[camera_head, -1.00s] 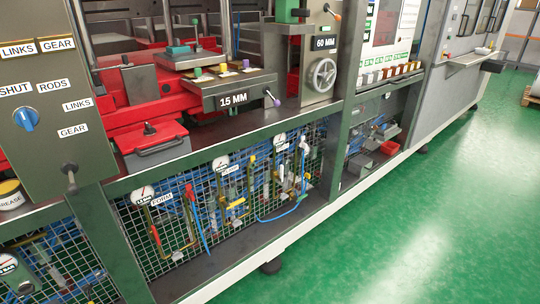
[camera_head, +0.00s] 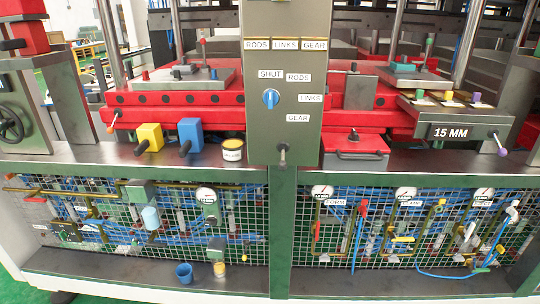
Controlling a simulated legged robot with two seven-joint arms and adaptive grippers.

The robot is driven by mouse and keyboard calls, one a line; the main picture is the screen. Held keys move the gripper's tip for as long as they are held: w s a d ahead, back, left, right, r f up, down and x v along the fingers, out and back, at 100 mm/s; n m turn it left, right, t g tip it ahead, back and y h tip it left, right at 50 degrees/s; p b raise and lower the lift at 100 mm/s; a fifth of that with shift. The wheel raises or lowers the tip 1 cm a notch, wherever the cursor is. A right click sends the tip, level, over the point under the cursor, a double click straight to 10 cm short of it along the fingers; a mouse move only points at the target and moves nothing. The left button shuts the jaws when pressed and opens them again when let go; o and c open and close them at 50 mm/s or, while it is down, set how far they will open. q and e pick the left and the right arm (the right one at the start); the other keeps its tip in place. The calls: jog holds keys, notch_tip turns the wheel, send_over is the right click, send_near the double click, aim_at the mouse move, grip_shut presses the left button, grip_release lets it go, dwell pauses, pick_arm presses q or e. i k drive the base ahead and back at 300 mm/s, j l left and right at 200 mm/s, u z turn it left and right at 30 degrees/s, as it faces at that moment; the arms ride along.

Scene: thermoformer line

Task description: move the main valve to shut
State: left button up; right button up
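A grey-green upright panel (camera_head: 284,130) stands at the centre of the head view. It carries a round blue knob (camera_head: 271,98) with the labels SHUT (camera_head: 270,74), RODS (camera_head: 299,78), LINKS (camera_head: 311,98) and GEAR (camera_head: 298,118) around its upper and right sides. The SHUT label is directly above the knob. The knob's exact pointing is too small to tell. A dark lever (camera_head: 283,154) hangs near the panel's lower edge. No part is marked "main valve" in legible text. Neither gripper is in view.
A yellow block (camera_head: 150,136), a blue block (camera_head: 190,134) and a small labelled tub (camera_head: 232,149) stand on the ledge left of the panel. A red toolbox (camera_head: 355,149) sits right of it. Wire mesh (camera_head: 400,258) with gauges and pipes is below. A blue cup (camera_head: 184,273) stands on the lower shelf.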

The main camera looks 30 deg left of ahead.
aim_at(27, 198)
jog(key=u, duration=1.35)
jog(key=i+j+u, duration=0.35)
jog(key=j, duration=0.25)
jog(key=i+j+u, duration=0.3)
jog(key=i+j, duration=0.15)
jog(key=i, duration=0.15)
